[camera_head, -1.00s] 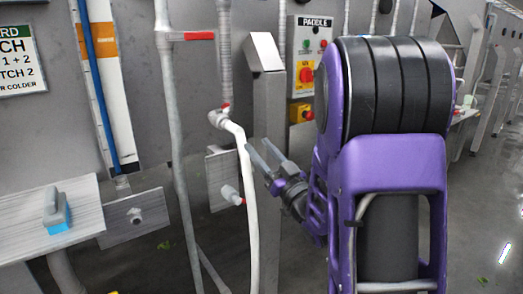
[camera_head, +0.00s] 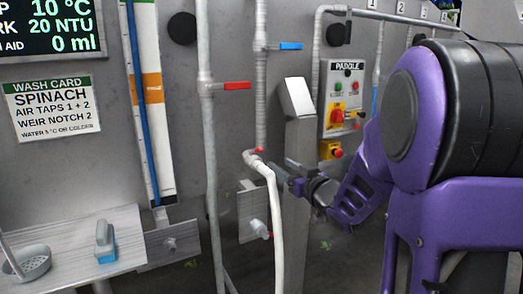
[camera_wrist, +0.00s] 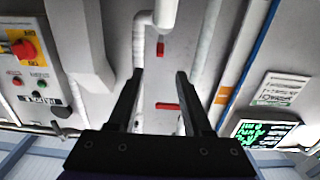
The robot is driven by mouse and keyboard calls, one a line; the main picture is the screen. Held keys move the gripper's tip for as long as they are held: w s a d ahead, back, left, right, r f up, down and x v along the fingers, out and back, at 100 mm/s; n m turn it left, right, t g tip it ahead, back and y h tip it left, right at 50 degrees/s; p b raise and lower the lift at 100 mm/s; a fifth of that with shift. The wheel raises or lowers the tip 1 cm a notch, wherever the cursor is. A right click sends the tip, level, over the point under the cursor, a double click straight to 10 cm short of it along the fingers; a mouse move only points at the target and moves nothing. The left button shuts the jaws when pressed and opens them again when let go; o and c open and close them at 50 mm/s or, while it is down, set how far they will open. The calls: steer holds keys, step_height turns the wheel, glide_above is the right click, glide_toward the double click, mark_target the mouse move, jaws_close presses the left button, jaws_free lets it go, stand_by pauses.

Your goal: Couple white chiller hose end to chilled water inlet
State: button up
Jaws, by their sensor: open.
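A white hose (camera_head: 277,215) hangs down from a white elbow with a red band (camera_head: 252,155) in the head view. Its lower end is out of frame. A pale stub fitting with a reddish ring (camera_head: 260,229) sits on a small grey plate just left of the hose; I cannot tell if it is the chilled water inlet. My gripper (camera_head: 280,171) is close to the hose, on its right, below the elbow. In the wrist view my gripper (camera_wrist: 160,74) is open, with nothing held between its fingers. A white bent pipe or hose piece (camera_wrist: 165,12) shows beyond the fingertips.
Grey pipes with a red lever (camera_head: 237,86) and a blue lever (camera_head: 291,46) run up the wall. A grey post (camera_head: 298,180) stands behind my gripper. A paddle switch panel (camera_head: 341,98) is to the right. A shelf (camera_head: 65,262) with a blue-based brush (camera_head: 105,242) is at left.

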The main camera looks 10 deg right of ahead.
mark_target(262, 150)
steer(key=x, duration=1.2)
steer(key=shift+w+p, duration=0.2)
steer(key=shift+p, duration=0.2)
jaws_close()
